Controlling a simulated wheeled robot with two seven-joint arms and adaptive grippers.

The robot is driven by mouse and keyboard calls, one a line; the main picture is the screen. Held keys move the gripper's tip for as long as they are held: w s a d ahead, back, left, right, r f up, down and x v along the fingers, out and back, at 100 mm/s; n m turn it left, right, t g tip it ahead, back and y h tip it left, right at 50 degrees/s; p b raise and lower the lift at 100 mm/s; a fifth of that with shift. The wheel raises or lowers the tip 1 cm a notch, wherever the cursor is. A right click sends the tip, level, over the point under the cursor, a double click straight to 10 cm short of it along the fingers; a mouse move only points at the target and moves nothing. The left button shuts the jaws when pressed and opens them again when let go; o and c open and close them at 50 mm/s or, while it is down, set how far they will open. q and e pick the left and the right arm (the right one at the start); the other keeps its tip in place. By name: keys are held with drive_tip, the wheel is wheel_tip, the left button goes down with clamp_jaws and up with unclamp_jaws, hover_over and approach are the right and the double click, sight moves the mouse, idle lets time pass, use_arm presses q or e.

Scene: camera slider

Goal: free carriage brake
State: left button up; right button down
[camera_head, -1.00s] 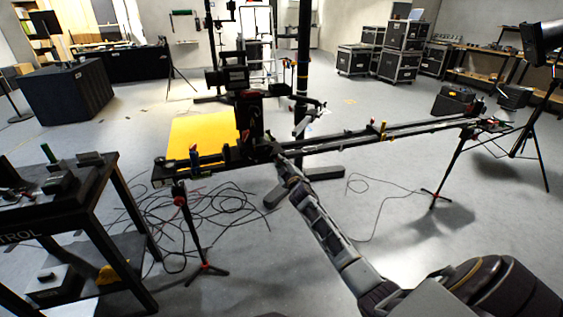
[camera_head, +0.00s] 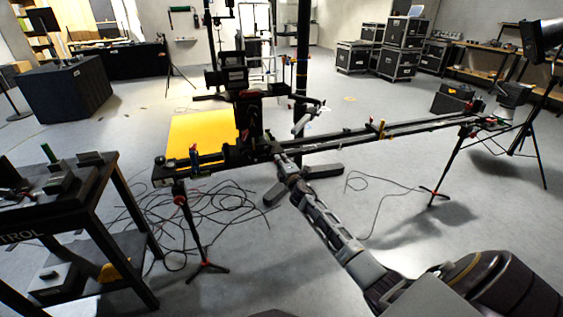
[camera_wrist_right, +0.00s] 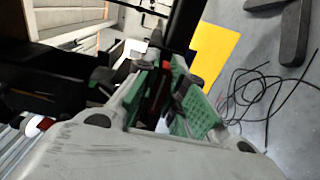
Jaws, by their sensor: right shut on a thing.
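The camera slider's rail (camera_head: 345,139) runs across the middle of the head view on tripod legs. Its carriage (camera_head: 250,120) sits toward the rail's left part and carries the black camera rig. My right gripper (camera_head: 275,151) reaches in from the lower right and is at the carriage's right side. In the right wrist view its green-padded fingers (camera_wrist_right: 170,100) are closed around a small dark red part (camera_wrist_right: 160,88) at the carriage, which looks like the brake lever. The fingers hide most of that part. My left gripper is in no view.
A black cart (camera_head: 75,195) stands at the left front. A yellow panel (camera_head: 200,132) is behind the rail's left end. Loose cables (camera_head: 190,220) lie on the floor under the rail. Black cases (camera_head: 400,50) stand far back.

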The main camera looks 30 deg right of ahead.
idle(0.5)
drive_tip(key=c, duration=1.5)
unclamp_jaws()
drive_tip(key=shift+v, duration=6)
drive_tip(key=shift+f, duration=0.1)
drive_tip(key=shift+s, duration=0.1)
